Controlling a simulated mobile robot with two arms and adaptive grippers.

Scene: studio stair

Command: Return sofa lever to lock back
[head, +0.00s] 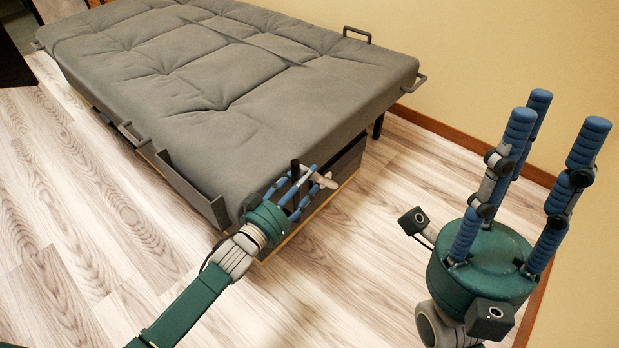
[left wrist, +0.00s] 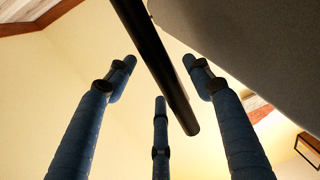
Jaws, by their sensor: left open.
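The grey sofa (head: 215,65) lies flat like a bed. A dark lever (head: 296,168) shows its tip among the fingers of my left gripper (head: 308,180) at the sofa's near end corner. In the left wrist view the lever is a long black rod (left wrist: 158,65) reaching down from the top between the blue fingers. The left fingers are open around the rod, with gaps visible in this view. The lever's base is hidden. My right gripper (head: 540,150) is open and empty, fingers pointing up, at the right, well away from the sofa.
Grey metal handles (head: 357,33) stick up at the sofa's edges, and a grey side rail (head: 185,185) runs along its left side. Striped wood floor (head: 75,220) is clear at left and in front. A beige wall (head: 480,60) bounds the right.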

